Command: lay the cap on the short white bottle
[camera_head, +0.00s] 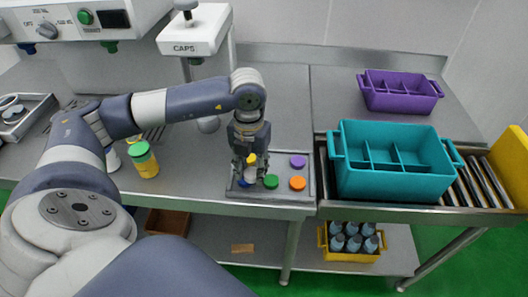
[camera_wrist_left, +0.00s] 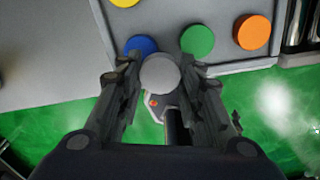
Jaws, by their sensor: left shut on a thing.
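My left gripper (camera_head: 250,172) is above the cap tray (camera_head: 311,178) near the table's front edge. It is shut on a white cap (camera_wrist_left: 159,74), which shows as a pale grey disc between the fingers in the left wrist view. The cap is held above the tray's near edge. A short white object (camera_head: 113,159), perhaps the short white bottle, stands at the left, partly hidden by my left arm. A bottle with a green cap and yellow body (camera_head: 145,163) stands beside it. My right gripper is not in view.
The tray holds blue (camera_wrist_left: 140,46), green (camera_head: 271,181), orange (camera_head: 297,183), purple (camera_head: 298,161) and yellow (camera_wrist_left: 125,2) caps. A CAPS dispenser (camera_head: 195,35) stands behind. A teal crate (camera_head: 395,184) and purple crate (camera_head: 400,101) are at right. Table between bottles and tray is clear.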

